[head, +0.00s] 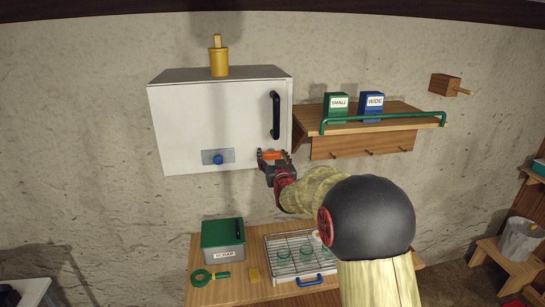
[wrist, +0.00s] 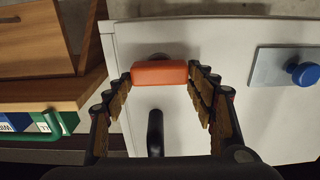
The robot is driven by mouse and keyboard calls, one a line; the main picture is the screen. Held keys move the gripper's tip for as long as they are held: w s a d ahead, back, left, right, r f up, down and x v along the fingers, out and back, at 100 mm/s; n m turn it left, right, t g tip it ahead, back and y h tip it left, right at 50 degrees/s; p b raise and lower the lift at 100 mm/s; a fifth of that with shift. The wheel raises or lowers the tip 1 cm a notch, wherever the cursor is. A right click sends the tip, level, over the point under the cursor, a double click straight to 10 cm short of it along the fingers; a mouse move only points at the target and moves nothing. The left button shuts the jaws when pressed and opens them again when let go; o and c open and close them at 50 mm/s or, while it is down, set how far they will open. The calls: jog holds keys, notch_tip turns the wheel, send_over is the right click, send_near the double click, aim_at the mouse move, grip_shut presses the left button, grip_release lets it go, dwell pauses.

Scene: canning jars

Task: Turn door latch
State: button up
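The orange door latch (head: 272,155) is a small horizontal block at the lower right of the white cabinet's door (head: 215,115). My gripper (head: 275,160) is at the latch, with its fingers spread wide. In the wrist view the latch (wrist: 160,73) lies between the two fingertips of my gripper (wrist: 159,76), one at each end. The gaps are very narrow, and I cannot tell whether either fingertip touches it. A black vertical handle (head: 275,115) is on the door above the latch. The door is closed.
A blue knob (head: 218,159) on a grey plate is left of the latch. A wooden shelf (head: 375,122) with a green rail and two boxes juts out close on the right. Below, a bench holds a green-lidded box (head: 223,240) and wire rack (head: 300,258).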

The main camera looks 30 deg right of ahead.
jog(key=c, duration=0.6)
jog(key=shift+c, duration=0.4)
jog(key=shift+b, duration=0.5)
jog(key=n+b, duration=0.1)
jog(key=b, duration=0.2)
jog(key=n+b, duration=0.2)
jog(key=b, duration=0.1)
jog(key=shift+a+f+n, duration=0.15)
jog(key=shift+f+n, duration=0.15)
jog(key=n+b, duration=0.2)
jog(key=b, duration=0.1)
jog(key=n+b, duration=0.2)
jog(key=b, duration=0.1)
jog(key=shift+w+a+f+n, duration=0.1)
jog(key=shift+a+n, duration=0.05)
jog(key=shift+n, duration=0.15)
jog(key=n+b, duration=0.4)
jog(key=b, duration=0.1)
jog(key=shift+a+n, duration=0.15)
jog(key=shift+n, duration=0.15)
jog(key=n+b, duration=0.3)
jog(key=n, duration=0.2)
jog(key=shift+f, duration=0.15)
jog(key=o, duration=1.2)
jog(key=shift+c, duration=0.2)
